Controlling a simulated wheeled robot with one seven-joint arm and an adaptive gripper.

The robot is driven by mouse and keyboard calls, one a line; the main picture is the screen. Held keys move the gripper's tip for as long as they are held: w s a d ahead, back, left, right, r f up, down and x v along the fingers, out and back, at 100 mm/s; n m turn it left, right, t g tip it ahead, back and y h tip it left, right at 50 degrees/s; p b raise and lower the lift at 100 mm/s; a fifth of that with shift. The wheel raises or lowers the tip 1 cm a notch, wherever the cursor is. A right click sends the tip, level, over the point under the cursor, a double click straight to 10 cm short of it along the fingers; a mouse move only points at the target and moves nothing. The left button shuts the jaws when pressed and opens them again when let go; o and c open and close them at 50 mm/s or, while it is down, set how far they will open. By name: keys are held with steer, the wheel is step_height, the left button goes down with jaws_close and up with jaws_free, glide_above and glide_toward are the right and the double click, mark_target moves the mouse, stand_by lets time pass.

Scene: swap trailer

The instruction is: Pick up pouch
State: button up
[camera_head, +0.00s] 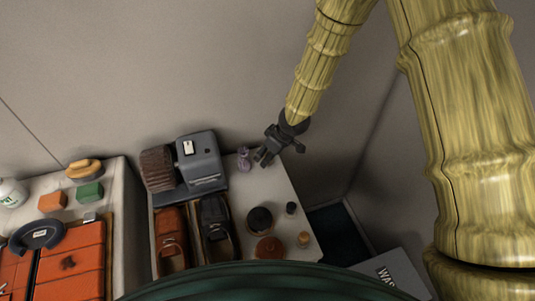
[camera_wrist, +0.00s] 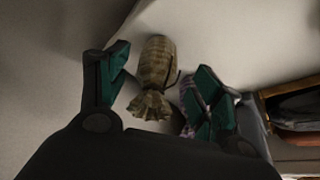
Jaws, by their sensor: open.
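A tan-brown pouch (camera_wrist: 157,62) with a gathered, flared end lies on the pale surface in the wrist view. It shows between the two fingers of my gripper (camera_wrist: 161,72), with its flared end toward the gripper's palm. My gripper is open, and a gap shows beside each finger. In the head view my gripper (camera_head: 281,154) is low over the back of the white table (camera_head: 262,187). I cannot make out the tan pouch there; the gripper may hide it. A small purple patterned object (camera_head: 243,158) stands left of the gripper, partly hidden by the right finger in the wrist view.
A grey instant camera (camera_head: 203,160) stands left of the purple object. Dark shoes (camera_head: 216,224), brown shoes (camera_head: 171,240) and several small round containers are nearer the front. The wall is close behind the table. A second table (camera_head: 118,190) with an orange case stands left.

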steer(key=x, duration=0.2)
steer(key=shift+w+d+f, duration=0.1)
steer(key=shift+w+f, duration=0.25)
steer(key=shift+f, duration=0.05)
steer(key=shift+s+r, duration=0.15)
steer(key=c, duration=1.1)
